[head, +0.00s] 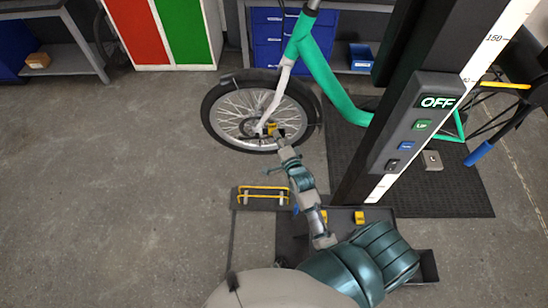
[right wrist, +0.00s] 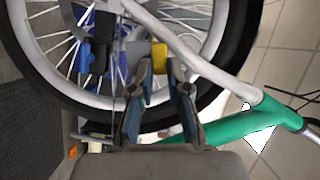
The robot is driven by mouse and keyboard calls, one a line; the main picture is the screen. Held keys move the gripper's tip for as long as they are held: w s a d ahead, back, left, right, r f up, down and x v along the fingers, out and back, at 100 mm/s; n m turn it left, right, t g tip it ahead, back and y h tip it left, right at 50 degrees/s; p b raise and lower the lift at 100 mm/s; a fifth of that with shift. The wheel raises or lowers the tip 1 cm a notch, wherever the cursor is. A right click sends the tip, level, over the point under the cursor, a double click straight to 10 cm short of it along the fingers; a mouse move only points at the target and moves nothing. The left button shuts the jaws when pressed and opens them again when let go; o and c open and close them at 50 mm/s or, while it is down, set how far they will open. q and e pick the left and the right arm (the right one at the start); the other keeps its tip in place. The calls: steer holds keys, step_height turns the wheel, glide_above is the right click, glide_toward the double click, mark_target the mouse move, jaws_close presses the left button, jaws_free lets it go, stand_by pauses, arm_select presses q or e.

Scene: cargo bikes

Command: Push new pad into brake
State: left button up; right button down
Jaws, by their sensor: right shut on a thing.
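The bike's front wheel (head: 222,92) stands upright, with a white fork leg (head: 277,95) running down to its hub. My right gripper (head: 274,135) is at the hub area. In the right wrist view my right gripper (right wrist: 163,75) is shut on a small yellow pad (right wrist: 159,57), which points in toward the wheel. To its left is a dark and blue part (right wrist: 103,28) near the hub, which may be the brake; I cannot tell whether the pad touches it. The brake slot is not clearly visible. My left gripper is not in view.
A dark tray (head: 384,211) with yellow pieces (head: 359,217) lies near my arm. A yellow-railed stand (head: 241,205) is on the floor below the wheel. A dark lift column (head: 402,110) with an OFF display stands right of the bike. The floor at left is clear.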

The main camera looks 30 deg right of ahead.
steer(key=w+d+m+b, duration=0.1)
steer(key=w+d+f+m+b, duration=0.1)
steer(key=d, duration=0.1)
steer(key=w+d+t+b, duration=0.1)
steer(key=shift+w+d+f+m, duration=0.15)
steer(key=shift+w+d+m, duration=0.15)
steer(key=shift+m, duration=0.1)
steer(key=shift+d+f+b, duration=0.15)
steer(key=shift+f+b, duration=0.55)
steer(key=shift+b, duration=0.05)
steer(key=shift+f, duration=0.15)
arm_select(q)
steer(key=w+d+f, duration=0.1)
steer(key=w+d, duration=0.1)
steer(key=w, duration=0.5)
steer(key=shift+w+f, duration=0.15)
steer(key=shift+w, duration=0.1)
arm_select(e)
steer(key=shift+a, duration=0.2)
